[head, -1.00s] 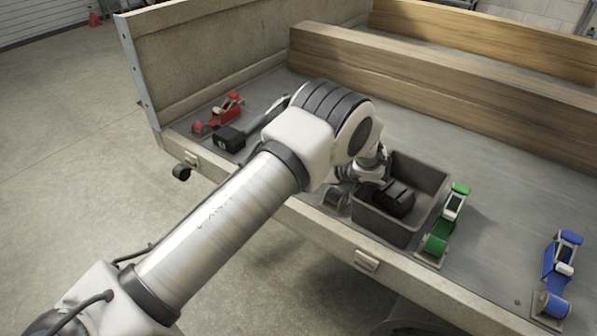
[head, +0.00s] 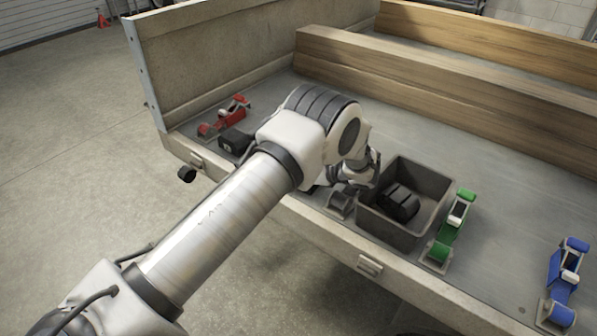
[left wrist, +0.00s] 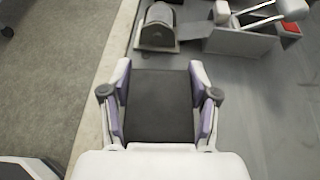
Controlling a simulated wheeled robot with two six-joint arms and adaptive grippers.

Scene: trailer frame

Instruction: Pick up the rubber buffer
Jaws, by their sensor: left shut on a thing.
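My left gripper (left wrist: 160,108) is shut on a dark, flat-faced block, the rubber buffer (left wrist: 160,100), which fills the space between its fingers in the left wrist view. In the head view my arm hides much of this hand, and its pale wrist parts show just left of the grey bin (head: 447,196). A black ribbed piece (head: 401,203) shows within the bin's outline. I cannot tell whether it is the same block. My right gripper is out of view.
A grey roller fitting (head: 340,204) stands left of the bin and a green ratchet (head: 454,228) right of it. A blue ratchet (head: 567,270) is farther right. A red ratchet (head: 224,116) and a black block (head: 235,141) are at left. Wooden beams (head: 450,80) lie behind.

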